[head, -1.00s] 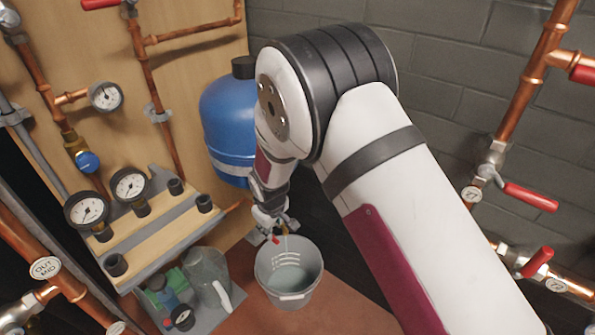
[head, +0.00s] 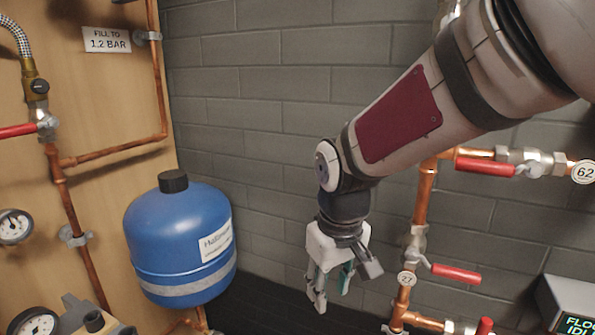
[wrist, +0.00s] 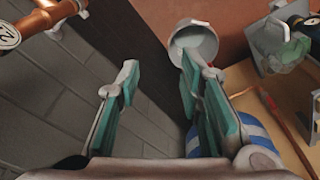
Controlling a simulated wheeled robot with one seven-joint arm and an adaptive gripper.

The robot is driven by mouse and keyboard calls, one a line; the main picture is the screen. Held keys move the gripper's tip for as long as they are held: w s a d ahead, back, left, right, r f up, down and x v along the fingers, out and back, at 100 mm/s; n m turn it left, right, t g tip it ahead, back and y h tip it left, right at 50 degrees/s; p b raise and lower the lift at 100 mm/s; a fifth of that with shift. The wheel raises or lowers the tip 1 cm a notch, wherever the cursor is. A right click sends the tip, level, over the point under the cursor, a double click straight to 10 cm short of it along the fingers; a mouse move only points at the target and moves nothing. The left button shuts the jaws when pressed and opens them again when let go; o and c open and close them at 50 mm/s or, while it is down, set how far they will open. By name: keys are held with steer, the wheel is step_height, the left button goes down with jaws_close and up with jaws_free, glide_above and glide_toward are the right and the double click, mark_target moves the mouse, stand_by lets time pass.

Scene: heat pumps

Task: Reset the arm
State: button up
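My gripper (head: 322,290) hangs pointing down in the head view, in front of the grey block wall and to the right of the blue tank. In the wrist view my gripper (wrist: 155,85) shows its two green-padded fingers well apart, with nothing between them. My arm reaches in from the upper right of the head view, bent at the joint above the gripper.
The blue tank (head: 180,240) is left of my gripper. Copper pipes with red-handled valves (head: 456,273) run close on the right. A grey bucket (wrist: 195,42) stands on the reddish floor beyond the fingers in the wrist view. Gauges (head: 15,227) are at far left.

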steer(key=s+d+r+m, duration=0.2)
steer(key=s+d+r, duration=0.1)
steer(key=s+d, duration=0.25)
steer(key=s+d+r+m, duration=0.1)
steer(key=s+d+r, duration=0.25)
steer(key=s, duration=0.35)
steer(key=s+d+f+m+g, duration=0.1)
steer(key=s+d+m, duration=0.1)
steer(key=s, duration=0.6)
steer(key=s+d+f+m, duration=0.1)
steer(key=s+d, duration=0.1)
steer(key=s, duration=0.6)
step_height(320, 180, up, 33)
steer(key=t+p, duration=0.3)
steer(key=p, duration=2.8)
steer(key=shift+w+d+t, duration=0.3)
steer(key=shift+w+d, duration=0.1)
steer(key=shift+w, duration=0.05)
